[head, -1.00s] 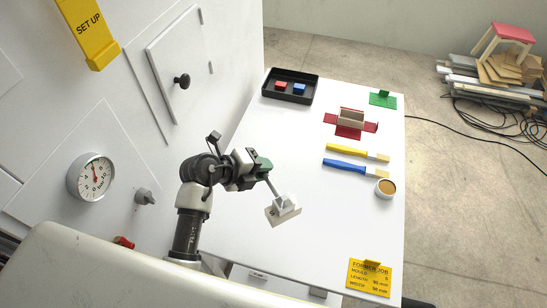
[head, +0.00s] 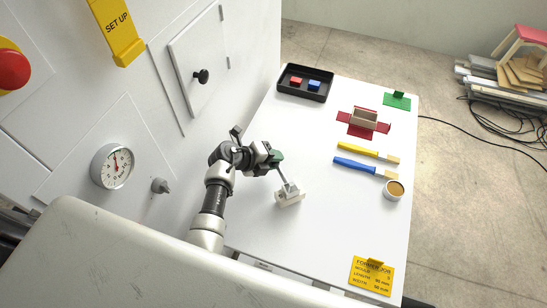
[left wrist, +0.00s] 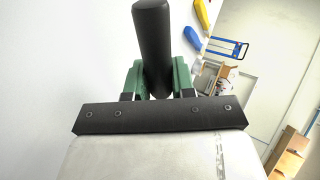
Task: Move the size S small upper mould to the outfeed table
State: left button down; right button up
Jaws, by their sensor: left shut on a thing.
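A pale block-shaped mould (head: 290,198) with a grey handle hangs from my left gripper (head: 278,160) in the head view, at the left part of the white table (head: 330,225). The green fingers are shut on the handle's upper end. I cannot tell whether the block touches the table top. In the left wrist view a dark round handle (left wrist: 153,45) stands between the green fingers of my left gripper (left wrist: 155,78); the block itself is hidden there. No size mark on the mould is legible. My right gripper is not in view.
On the table lie a black tray (head: 318,95) with red and blue blocks, a red cross-shaped piece with a tan box (head: 364,119), yellow (head: 358,150) and blue (head: 358,166) brushes, a round cup (head: 394,190) and a yellow job card (head: 371,277). A white machine wall (head: 150,110) borders the left.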

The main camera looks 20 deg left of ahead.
pick_arm(q)
jog(key=c, duration=0.9)
grip_release()
jog(key=shift+c, duration=0.2)
jog(key=shift+s+a+r, duration=0.1)
jog(key=shift+s+a, duration=0.05)
jog(key=shift+a, duration=0.05)
jog(key=b+v, duration=0.1)
jog(key=v, duration=0.6)
jog(key=shift+b, duration=0.35)
jog(key=shift+d+r, duration=0.1)
